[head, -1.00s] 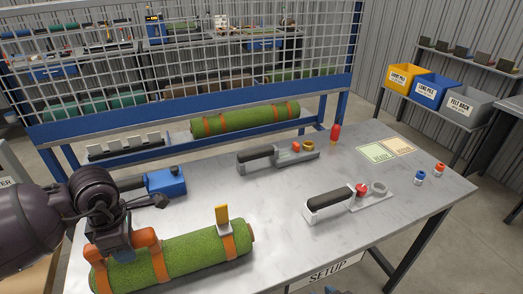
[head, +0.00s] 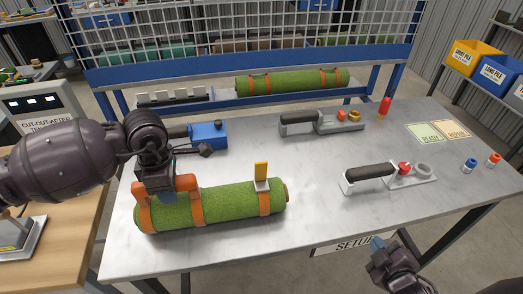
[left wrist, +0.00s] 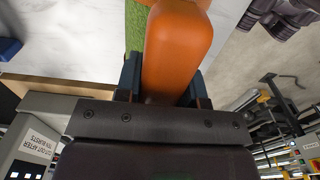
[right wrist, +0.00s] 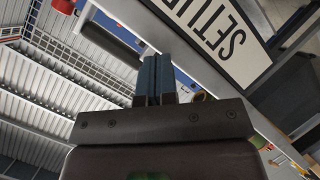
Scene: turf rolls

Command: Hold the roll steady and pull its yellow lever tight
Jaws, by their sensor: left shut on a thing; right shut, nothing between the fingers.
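The green turf roll (head: 222,207) lies on the steel table at the front left, with orange straps around it. Its yellow lever (head: 261,171) stands upright on a pale buckle at the right-hand strap. My left gripper (head: 158,200) is shut on the orange handle (head: 180,184) at the roll's left end. The left wrist view shows this orange handle (left wrist: 175,50) between the fingers. My right gripper (head: 378,244) is shut and empty, low at the table's front edge by the SETUP sign. Its closed fingertips show in the right wrist view (right wrist: 155,75).
A black-handled tool (head: 372,174) lies right of the roll, another (head: 305,122) behind it. A blue tool (head: 207,134) lies behind the roll. The READY card (head: 424,133) is at right. A second turf roll (head: 292,81) rests on the back rail. Bare table (head: 310,215) lies right of the roll.

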